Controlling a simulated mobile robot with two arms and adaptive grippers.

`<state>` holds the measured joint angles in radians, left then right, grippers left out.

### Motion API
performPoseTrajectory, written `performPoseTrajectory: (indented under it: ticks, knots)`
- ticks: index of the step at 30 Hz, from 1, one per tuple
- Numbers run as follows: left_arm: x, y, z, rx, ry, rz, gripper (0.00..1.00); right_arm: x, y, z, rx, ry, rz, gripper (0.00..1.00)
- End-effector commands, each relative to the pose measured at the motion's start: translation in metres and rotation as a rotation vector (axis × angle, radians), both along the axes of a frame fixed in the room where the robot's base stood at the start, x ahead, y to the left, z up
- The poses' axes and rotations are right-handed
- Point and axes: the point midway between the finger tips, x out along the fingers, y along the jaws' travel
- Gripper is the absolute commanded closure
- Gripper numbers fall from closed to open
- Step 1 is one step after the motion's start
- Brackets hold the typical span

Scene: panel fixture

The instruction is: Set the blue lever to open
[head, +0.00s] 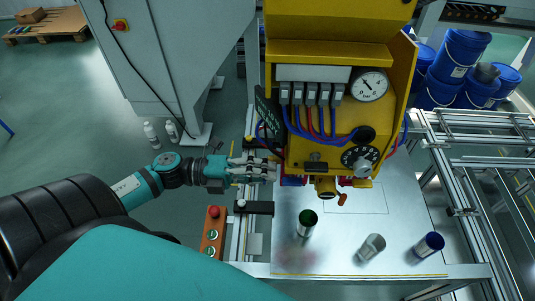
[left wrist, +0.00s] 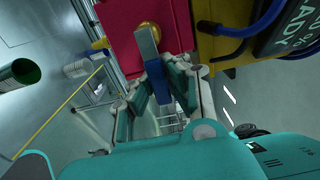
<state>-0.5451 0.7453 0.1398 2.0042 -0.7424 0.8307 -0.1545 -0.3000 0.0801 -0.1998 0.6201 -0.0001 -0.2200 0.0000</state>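The blue lever (left wrist: 158,85) shows in the left wrist view. Its grey shank runs from a brass pivot (left wrist: 149,31) on a red block (left wrist: 119,28), and its blue end points down toward my gripper. My left gripper (left wrist: 168,68) has its teal-padded fingers apart at the lever, and it looks open; I cannot tell whether a pad touches the lever. In the head view my left gripper (head: 268,168) is at the lower left edge of the yellow panel (head: 318,119). The lever is not clear there. My right gripper is not in view.
The panel has a gauge (head: 369,85), a black dial (head: 359,157) and several cables. A green-topped can (head: 307,222), a grey can (head: 371,247) and a blue-topped can (head: 429,244) stand below on the bench. An orange button box (head: 213,235) is near my left arm.

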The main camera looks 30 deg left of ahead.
Motion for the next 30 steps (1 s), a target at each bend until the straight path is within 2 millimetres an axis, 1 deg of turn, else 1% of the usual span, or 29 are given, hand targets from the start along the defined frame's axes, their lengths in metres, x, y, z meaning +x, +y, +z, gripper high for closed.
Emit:
performPoseTrajectory:
  ticks: [1, 6, 14, 17, 20, 27, 30]
  knots:
    - [0.0, 0.0, 0.0, 0.001, 0.0, 0.0, 0.82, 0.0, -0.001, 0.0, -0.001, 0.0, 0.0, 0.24]
    - [0.0, -0.001, 0.0, 0.002, -0.003, -0.002, 0.62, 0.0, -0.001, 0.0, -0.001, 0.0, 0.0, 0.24]
    - [-0.001, 0.0, 0.0, 0.002, -0.003, -0.002, 0.62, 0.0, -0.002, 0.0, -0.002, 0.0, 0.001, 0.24]
    - [-0.004, 0.006, 0.0, 0.003, -0.003, 0.0, 0.62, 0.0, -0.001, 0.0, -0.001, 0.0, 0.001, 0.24]
    - [-0.012, 0.019, -0.001, 0.004, 0.001, 0.001, 0.62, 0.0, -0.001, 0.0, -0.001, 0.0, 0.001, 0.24]
    - [-0.04, 0.064, -0.001, 0.003, 0.001, 0.002, 0.62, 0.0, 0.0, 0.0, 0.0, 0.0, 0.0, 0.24]
    - [-0.05, 0.08, -0.001, 0.002, 0.0, 0.002, 0.62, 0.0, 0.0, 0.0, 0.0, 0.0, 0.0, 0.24]
